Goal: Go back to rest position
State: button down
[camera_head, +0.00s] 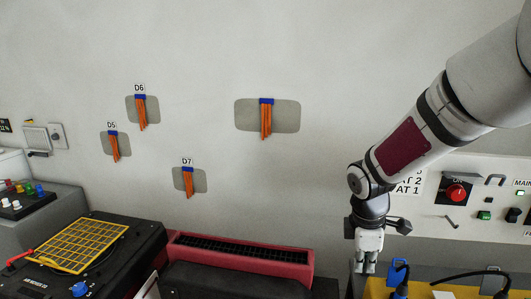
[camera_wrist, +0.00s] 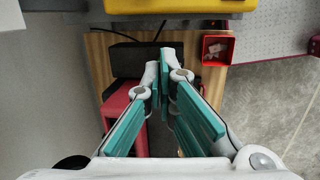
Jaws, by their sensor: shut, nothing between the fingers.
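My gripper (camera_head: 366,265) hangs pointing down at the right of the head view, below my bent arm. It is in front of the wall and close to a yellow surface at the lower right. In the wrist view my gripper (camera_wrist: 166,75) shows its teal finger pads, with the tips close together and nothing held. Below the fingers are a wooden surface (camera_wrist: 99,60) and a red and black object, partly hidden by the fingers.
A control panel with a red knob (camera_head: 456,192) is on the wall at right. A red vented unit (camera_head: 240,253) and a black case with a yellow grid (camera_head: 78,246) stand at lower left. A red open box (camera_wrist: 217,48) sits on the wooden surface. Cables loop at lower right.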

jog(key=s+a+r+m+t+y, duration=0.1)
jog(key=s+r+m+t, duration=0.1)
jog(key=s+r+m, duration=0.5)
jog(key=s+a+r+m+t, duration=0.2)
jog(key=s+r+m, duration=0.6)
jog(key=s, duration=0.6)
jog(key=shift+s+a+r+y, duration=0.25)
jog(key=shift+s+r+y, duration=0.15)
jog(key=shift+r, duration=0.7)
